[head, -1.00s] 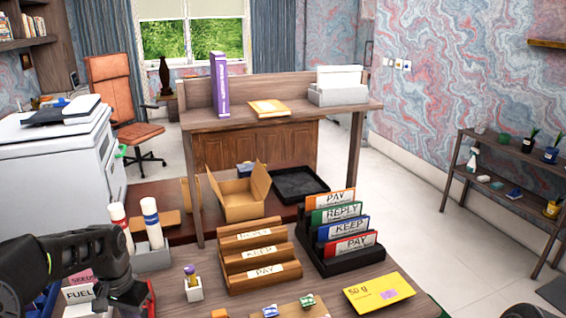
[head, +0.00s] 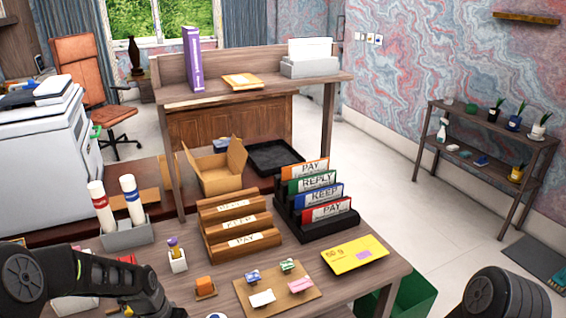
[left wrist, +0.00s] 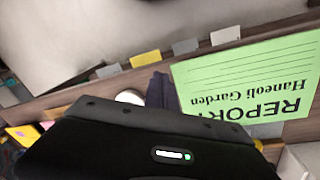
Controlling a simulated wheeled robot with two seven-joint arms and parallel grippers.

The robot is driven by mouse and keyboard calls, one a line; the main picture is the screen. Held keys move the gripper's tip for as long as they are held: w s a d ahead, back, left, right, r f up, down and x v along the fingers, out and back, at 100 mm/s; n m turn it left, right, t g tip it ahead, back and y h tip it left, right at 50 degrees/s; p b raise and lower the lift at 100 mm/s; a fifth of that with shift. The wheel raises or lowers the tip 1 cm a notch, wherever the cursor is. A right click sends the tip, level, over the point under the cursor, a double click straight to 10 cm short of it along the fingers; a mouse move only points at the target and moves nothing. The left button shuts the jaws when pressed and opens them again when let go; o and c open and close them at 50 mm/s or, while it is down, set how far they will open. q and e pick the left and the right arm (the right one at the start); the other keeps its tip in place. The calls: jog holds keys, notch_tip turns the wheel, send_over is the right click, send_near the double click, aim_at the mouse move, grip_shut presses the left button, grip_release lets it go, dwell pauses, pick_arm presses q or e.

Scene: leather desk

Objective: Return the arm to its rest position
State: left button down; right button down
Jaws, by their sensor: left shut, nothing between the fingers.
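My left arm (head: 80,284) comes in at the lower left of the head view, low over the front-left part of the desk. Its left gripper (head: 165,308) is at the bottom edge, partly cut off, shut and empty. In the left wrist view the black gripper body (left wrist: 150,145) fills the lower middle. A green card reading REPORT (left wrist: 245,80) shows upside down beyond it. A rounded part of my right arm (head: 490,296) shows at the lower right; the right gripper is out of view.
On the desk stand a wooden sorter (head: 240,232), a black sorter with coloured folders (head: 315,222), a cork board with notes (head: 275,290), a yellow envelope (head: 354,254) and a grey holder with two tubes (head: 126,236). A green bin (head: 410,298) stands off the desk's right edge.

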pick_arm(q)
jog(key=s+d+f+h, duration=0.1)
jog(key=s+d+f, duration=0.35)
jog(key=d, duration=0.25)
jog(key=s+d+f+h, duration=0.1)
jog(key=s+d+f, duration=0.3)
jog(key=d+f, duration=0.3)
jog(key=s+d+f+n, duration=0.2)
jog(key=s+d+f, duration=0.1)
jog(key=s+d, duration=0.5)
jog(key=s, duration=0.3)
jog(key=shift+f, duration=0.35)
jog(key=shift+w, duration=0.1)
